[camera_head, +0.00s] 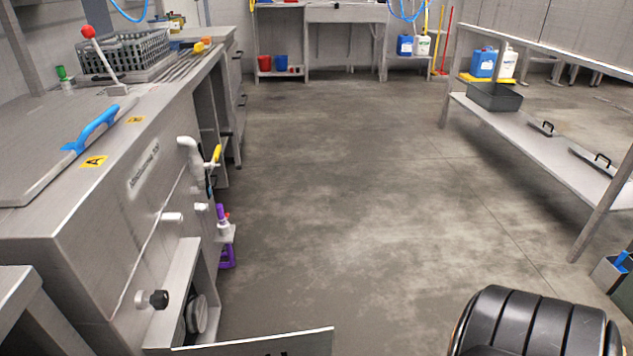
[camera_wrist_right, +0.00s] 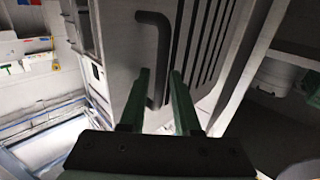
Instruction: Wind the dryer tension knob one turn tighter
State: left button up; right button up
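A black knob (camera_head: 158,299) on a short pale stem sticks out from the front of the steel unit (camera_head: 128,215), low on the left in the head view. It may be the dryer tension knob; no label on it is readable. My right gripper (camera_wrist_right: 160,75) shows in the right wrist view as two green fingers held apart. A dark handle (camera_wrist_right: 152,30) on a pale slotted panel shows beyond and partly between them; I cannot tell whether they touch it. No gripper appears in the head view, and the knob is not recognisable in the wrist view.
A steel panel (camera_head: 265,343) juts out at the bottom, near a round grey part (camera_head: 198,314). White pipe (camera_head: 190,150) and a purple-topped bottle (camera_head: 222,218) project along the unit's side.

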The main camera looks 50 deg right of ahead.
aim_at(160, 301)
jog(key=k+l, duration=0.15)
jog(key=k, duration=0.8)
